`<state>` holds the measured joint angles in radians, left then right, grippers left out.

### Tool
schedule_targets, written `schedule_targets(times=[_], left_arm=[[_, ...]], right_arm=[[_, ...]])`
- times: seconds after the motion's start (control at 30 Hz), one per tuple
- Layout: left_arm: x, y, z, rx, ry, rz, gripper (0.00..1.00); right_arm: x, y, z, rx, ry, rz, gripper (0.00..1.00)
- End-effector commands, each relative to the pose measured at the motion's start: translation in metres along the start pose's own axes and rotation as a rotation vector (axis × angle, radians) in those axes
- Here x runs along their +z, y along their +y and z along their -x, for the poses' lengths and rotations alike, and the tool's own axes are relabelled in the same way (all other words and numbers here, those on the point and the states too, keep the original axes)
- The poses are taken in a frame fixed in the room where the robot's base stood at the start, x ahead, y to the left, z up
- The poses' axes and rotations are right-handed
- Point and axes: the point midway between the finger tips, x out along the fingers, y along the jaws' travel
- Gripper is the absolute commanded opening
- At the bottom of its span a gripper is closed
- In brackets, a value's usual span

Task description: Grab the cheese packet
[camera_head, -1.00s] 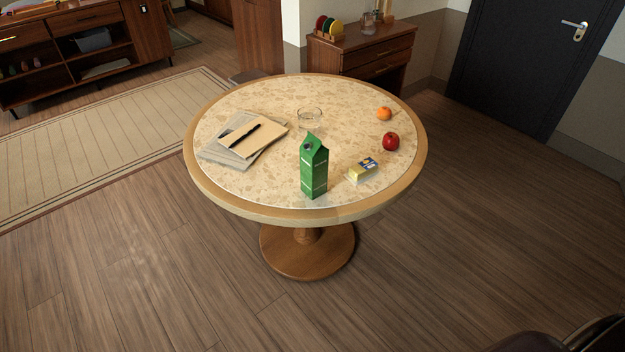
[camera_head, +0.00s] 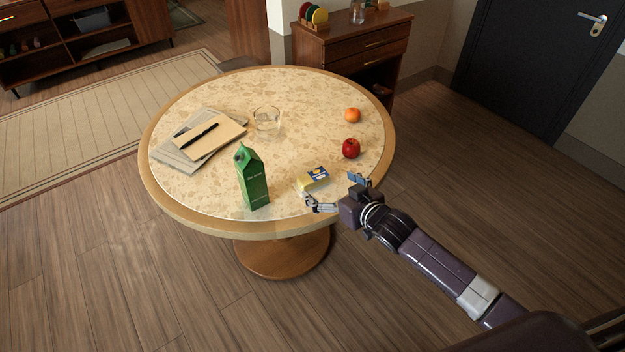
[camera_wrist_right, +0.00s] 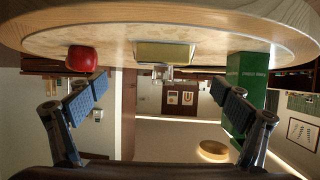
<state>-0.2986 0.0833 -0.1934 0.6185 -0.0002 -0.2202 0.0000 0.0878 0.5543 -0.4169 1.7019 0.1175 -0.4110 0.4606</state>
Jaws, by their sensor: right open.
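The cheese packet (camera_head: 314,180), a small yellow block with a blue and white label, lies on the round table near its front right edge. In the right wrist view, which is upside down, the cheese packet (camera_wrist_right: 165,52) shows between and beyond the fingers. My right gripper (camera_head: 332,190) is open and empty at the table's front edge, its fingers spread to either side of the packet and just short of it. The right gripper (camera_wrist_right: 162,98) also shows open in the wrist view. My left gripper is not in view.
A green carton (camera_head: 253,180) stands upright left of the packet. A red apple (camera_head: 351,148) and an orange (camera_head: 352,115) lie behind it to the right. A glass (camera_head: 266,120) and papers with a pen (camera_head: 202,133) are farther back on the table (camera_head: 205,218).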

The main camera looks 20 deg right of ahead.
Motion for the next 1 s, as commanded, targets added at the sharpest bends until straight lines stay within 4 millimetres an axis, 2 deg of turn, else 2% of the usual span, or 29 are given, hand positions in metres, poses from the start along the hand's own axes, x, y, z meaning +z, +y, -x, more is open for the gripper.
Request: schedule_targets(times=[0.1, 0.27, 0.6, 0.93, 1.0], left_arm=[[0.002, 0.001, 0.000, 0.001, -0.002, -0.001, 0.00], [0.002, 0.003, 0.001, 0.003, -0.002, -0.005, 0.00], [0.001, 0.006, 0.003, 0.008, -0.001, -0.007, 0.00], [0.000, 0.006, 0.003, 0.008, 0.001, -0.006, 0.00], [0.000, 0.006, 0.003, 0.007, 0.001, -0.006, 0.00]], right_arm=[[-0.001, -0.001, -0.013, -0.001, 0.002, -0.001, 0.94], [-0.001, -0.002, -0.023, -0.001, 0.001, -0.001, 0.94], [-0.001, -0.006, -0.064, 0.000, 0.001, -0.001, 0.94], [0.000, -0.006, -0.070, -0.001, 0.000, 0.000, 0.94], [0.000, -0.006, -0.069, -0.001, 0.000, 0.000, 0.88]])
